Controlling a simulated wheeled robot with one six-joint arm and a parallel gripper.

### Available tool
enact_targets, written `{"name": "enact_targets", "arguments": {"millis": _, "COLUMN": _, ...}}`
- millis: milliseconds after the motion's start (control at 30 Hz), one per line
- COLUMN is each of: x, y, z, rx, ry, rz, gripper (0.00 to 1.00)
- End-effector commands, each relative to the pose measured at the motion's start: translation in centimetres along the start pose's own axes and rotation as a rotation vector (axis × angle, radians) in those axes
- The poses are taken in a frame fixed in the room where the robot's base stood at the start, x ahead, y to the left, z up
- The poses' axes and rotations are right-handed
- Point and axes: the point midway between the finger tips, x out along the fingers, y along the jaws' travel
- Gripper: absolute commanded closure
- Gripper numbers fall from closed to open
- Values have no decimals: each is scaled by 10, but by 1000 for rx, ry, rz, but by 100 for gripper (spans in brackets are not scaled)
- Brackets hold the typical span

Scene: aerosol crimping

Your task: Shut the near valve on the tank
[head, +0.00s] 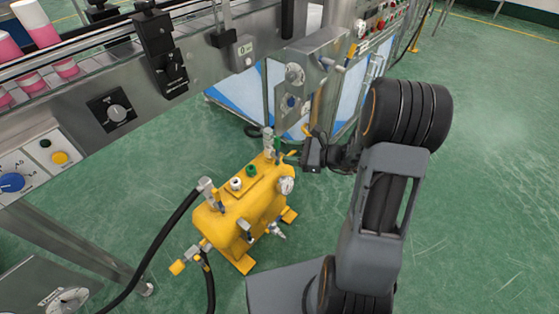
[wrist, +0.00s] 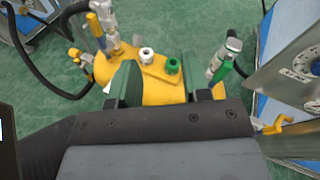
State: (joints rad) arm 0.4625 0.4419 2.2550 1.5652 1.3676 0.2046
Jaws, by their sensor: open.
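The yellow tank (head: 238,222) stands on the green floor, with a gauge (head: 286,185) on its right end. One silver valve (head: 207,190) rises from its left end, beside the black hose; it also shows at the left in the wrist view (wrist: 113,38). Another silver valve (head: 268,139) rises from the far end; in the wrist view a valve with a green lever (wrist: 220,68) stands at the right. I cannot tell which is the near valve. My gripper (head: 293,154) is open above the tank's far end. Its fingers (wrist: 163,88) show apart, with no valve between them.
A steel machine (head: 300,85) with knobs stands close behind the tank, and its panel fills the right of the wrist view. A conveyor (head: 100,65) with pink-and-white cans runs at upper left. Black hoses (head: 155,250) hang left of the tank. Floor at right is clear.

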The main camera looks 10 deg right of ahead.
Motion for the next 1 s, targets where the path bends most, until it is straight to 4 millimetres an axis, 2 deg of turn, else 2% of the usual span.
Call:
{"name": "enact_targets", "arguments": {"millis": 33, "x": -2, "y": -6, "z": -40, "rx": 70, "ry": -27, "rz": -83, "gripper": 56}}
{"name": "enact_targets", "arguments": {"millis": 100, "x": -8, "y": -19, "z": -67, "rx": 142, "ry": -61, "rz": -185, "gripper": 56}}
{"name": "enact_targets", "arguments": {"millis": 200, "x": -18, "y": -32, "z": -96, "rx": 213, "ry": -97, "rz": -298, "gripper": 56}}
{"name": "enact_targets", "arguments": {"millis": 300, "x": -25, "y": -40, "z": -113, "rx": 254, "ry": -120, "rz": -369, "gripper": 56}}
{"name": "enact_targets", "arguments": {"millis": 433, "x": -23, "y": -47, "z": -123, "rx": 279, "ry": -133, "rz": -411, "gripper": 56}}
{"name": "enact_targets", "arguments": {"millis": 533, "x": -11, "y": -53, "z": -123, "rx": 280, "ry": -136, "rz": -417, "gripper": 56}}
{"name": "enact_targets", "arguments": {"millis": 1000, "x": 68, "y": -88, "z": -116, "rx": 279, "ry": -135, "rz": -413, "gripper": 56}}
